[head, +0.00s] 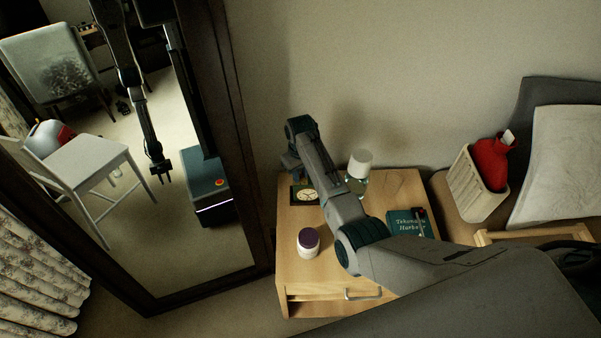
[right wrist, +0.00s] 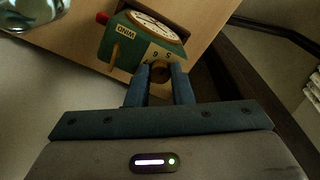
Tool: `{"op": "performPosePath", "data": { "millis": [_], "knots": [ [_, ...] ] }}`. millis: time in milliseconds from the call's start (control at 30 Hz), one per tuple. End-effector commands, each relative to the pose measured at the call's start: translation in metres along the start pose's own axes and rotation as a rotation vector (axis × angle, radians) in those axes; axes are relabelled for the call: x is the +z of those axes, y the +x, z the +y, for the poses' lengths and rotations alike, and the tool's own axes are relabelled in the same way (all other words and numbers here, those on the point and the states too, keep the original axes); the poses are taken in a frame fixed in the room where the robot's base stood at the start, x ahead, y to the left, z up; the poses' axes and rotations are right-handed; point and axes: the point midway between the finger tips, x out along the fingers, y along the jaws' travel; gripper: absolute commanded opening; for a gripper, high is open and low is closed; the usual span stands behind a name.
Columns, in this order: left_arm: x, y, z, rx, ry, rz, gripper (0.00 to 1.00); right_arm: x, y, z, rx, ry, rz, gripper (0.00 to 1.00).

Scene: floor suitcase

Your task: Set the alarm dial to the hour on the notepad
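The green alarm clock (head: 306,195) stands on the nightstand, partly hidden by my right arm in the head view. In the right wrist view the clock (right wrist: 150,38) shows a white face, a "WIND" label and a plate with digits that look like 6 and 5. A small brass dial knob (right wrist: 160,71) sits below the digits. My right gripper (right wrist: 161,78) has its fingertips on both sides of the knob and looks closed on it. I cannot make out a notepad. My left gripper is not directly in view.
The nightstand (head: 290,285) also holds a lamp (head: 360,164), a jar with a purple lid (head: 308,243) and a teal book (head: 406,224). A tall mirror (head: 240,130) on the left reflects my body and a chair.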

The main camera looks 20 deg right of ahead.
Motion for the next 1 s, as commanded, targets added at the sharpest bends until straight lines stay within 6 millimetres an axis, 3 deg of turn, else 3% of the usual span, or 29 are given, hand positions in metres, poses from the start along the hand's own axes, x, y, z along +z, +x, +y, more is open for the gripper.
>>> {"op": "performPosePath", "data": {
  "millis": [367, 1000],
  "knots": [
    [-0.008, -0.013, -0.001, 0.000, -0.001, 0.011, 0.25, 0.000, -0.003, 0.000, 0.000, -0.089, 0.000, 0.00],
    [-0.007, -0.054, -0.004, 0.000, -0.001, 0.006, 0.25, -0.001, -0.003, 0.000, -0.001, -0.590, 0.000, 0.00]
  ]
}}
